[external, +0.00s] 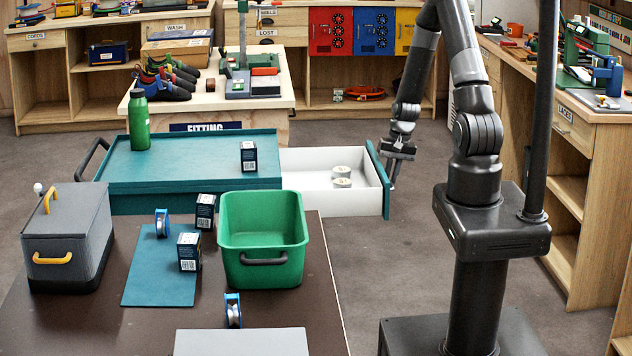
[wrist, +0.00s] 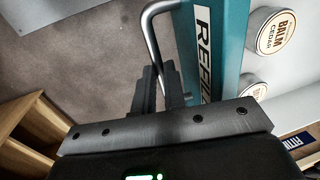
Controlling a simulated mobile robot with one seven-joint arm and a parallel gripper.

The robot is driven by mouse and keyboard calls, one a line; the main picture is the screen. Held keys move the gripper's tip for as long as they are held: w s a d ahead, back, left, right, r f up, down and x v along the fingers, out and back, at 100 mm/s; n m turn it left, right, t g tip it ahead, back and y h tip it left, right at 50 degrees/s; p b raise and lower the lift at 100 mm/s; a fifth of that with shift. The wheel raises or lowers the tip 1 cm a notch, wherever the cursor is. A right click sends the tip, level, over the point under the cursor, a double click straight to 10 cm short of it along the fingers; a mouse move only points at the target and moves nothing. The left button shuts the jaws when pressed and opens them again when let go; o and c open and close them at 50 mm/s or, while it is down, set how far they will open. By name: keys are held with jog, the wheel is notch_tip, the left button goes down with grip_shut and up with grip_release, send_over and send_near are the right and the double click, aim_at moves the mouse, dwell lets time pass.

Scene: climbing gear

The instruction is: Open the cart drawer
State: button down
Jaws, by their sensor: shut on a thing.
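The cart (external: 112,166) has a teal top and a push bar at its left end. Its white drawer (external: 305,172) stands far out to the right, with two round tins (external: 342,183) inside. The teal drawer front (external: 376,172) faces my arm and carries a "REFILL" label in the wrist view. My gripper (external: 392,176) is at the outer side of this front, pointing down. In the wrist view my fingers (wrist: 165,88) are shut on the grey bar handle (wrist: 149,18); the fingers hide part of the bar.
A green bottle (external: 139,120) and a dark box (external: 248,157) stand on the cart top. The dark table in front holds a green bin (external: 262,232), a grey cooler box (external: 66,235) and small boxes. Floor is clear right of the drawer; a shelved counter (external: 590,190) stands farther right.

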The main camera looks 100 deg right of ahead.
jog(key=c, duration=1.5)
grip_release()
jog(key=shift+s+r, duration=0.35)
jog(key=shift+r, duration=1.4)
jog(key=shift+s+r, duration=0.3)
jog(key=shift+r, duration=1.5)
jog(key=shift+s+r, duration=0.35)
jog(key=shift+r, duration=1.4)
